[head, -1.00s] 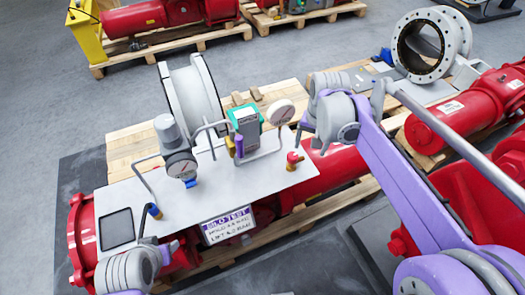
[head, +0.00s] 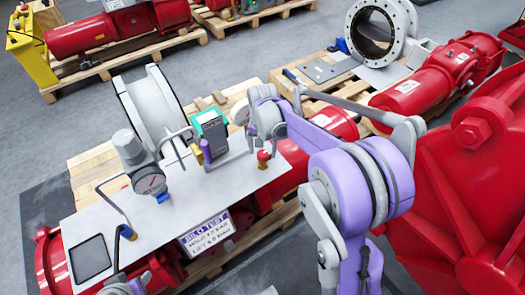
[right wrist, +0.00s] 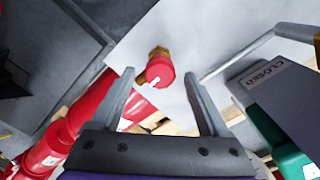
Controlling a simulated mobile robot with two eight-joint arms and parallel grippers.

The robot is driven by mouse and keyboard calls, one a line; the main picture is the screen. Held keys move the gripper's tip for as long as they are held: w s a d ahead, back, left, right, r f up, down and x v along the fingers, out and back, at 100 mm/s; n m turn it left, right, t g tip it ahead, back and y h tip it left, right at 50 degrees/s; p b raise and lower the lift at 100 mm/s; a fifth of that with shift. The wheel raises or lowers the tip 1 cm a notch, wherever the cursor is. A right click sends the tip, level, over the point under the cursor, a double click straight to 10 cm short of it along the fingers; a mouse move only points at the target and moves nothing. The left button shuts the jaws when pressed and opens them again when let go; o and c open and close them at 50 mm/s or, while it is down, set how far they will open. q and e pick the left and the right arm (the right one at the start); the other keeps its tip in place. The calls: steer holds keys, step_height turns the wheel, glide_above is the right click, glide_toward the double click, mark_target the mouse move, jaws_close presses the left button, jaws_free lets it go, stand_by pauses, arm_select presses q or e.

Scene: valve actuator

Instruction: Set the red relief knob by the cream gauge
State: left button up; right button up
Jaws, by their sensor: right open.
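The red relief knob (head: 263,157) stands on a brass fitting near the right edge of the light grey panel (head: 165,215). In the right wrist view the red knob (right wrist: 160,73) shows a white pointer mark, pointing to its lower left. The cream gauge (head: 240,112) is mostly hidden behind my right arm. My right gripper (right wrist: 158,78) is open, its fingers spread on either side of the knob in that view; I cannot tell the remaining gap. In the head view the right gripper is above and behind the knob, fingertips unclear.
Red actuator bodies (head: 475,180) stand at right.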

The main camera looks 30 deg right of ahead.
steer(key=shift+f, duration=0.4)
jaws_close()
steer(key=shift+n+b, duration=0.35)
steer(key=shift+n, duration=1.05)
jaws_free()
